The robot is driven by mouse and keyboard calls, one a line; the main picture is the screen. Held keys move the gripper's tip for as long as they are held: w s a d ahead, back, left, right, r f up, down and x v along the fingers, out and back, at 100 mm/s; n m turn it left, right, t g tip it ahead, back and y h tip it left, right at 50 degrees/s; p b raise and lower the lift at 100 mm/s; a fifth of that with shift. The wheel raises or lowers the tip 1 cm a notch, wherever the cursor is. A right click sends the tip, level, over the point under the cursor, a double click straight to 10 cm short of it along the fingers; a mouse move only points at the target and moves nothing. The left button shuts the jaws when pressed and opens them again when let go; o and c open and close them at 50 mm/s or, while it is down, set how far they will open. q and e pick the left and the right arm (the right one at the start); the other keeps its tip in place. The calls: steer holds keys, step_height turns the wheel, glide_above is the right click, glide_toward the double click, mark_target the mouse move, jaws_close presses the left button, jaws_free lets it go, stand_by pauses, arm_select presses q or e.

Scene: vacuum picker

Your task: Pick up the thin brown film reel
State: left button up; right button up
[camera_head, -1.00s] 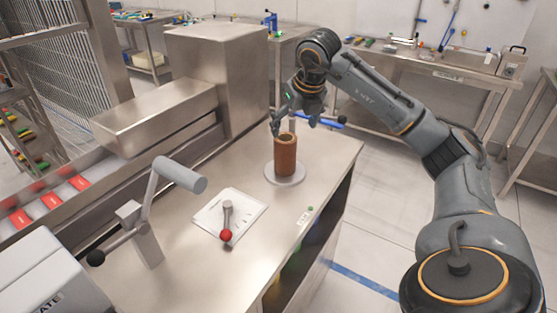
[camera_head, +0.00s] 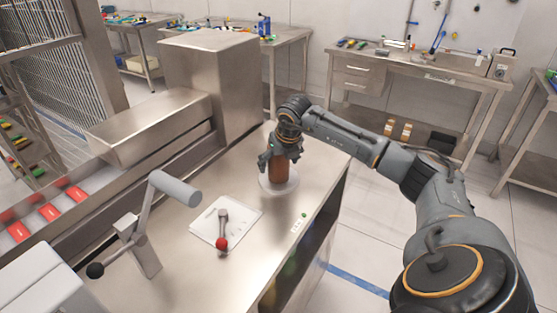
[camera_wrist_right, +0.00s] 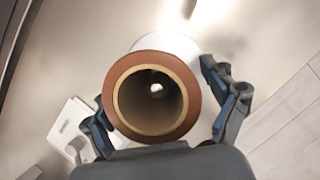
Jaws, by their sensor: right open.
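The brown film reel (camera_head: 277,173) stands upright on a round pale disc (camera_head: 291,187) on the steel counter. In the right wrist view I look down on the reel's open top (camera_wrist_right: 153,97), a brown ring around a hollow core. My right gripper (camera_head: 268,162) is at the reel, partly covering it in the head view. In the wrist view its two fingers (camera_wrist_right: 163,112) are open, one on each side of the reel, with a visible gap on the right side. Whether the left finger touches the reel I cannot tell. My left gripper is not in view.
A white plate with a red-knobbed lever (camera_head: 222,243) and a grey crank handle (camera_head: 150,215) stand on the counter to the left of the reel. A steel machine housing (camera_head: 215,80) rises behind. A conveyor (camera_head: 45,215) with red packs runs at the left.

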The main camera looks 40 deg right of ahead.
steer(key=c, duration=1.4)
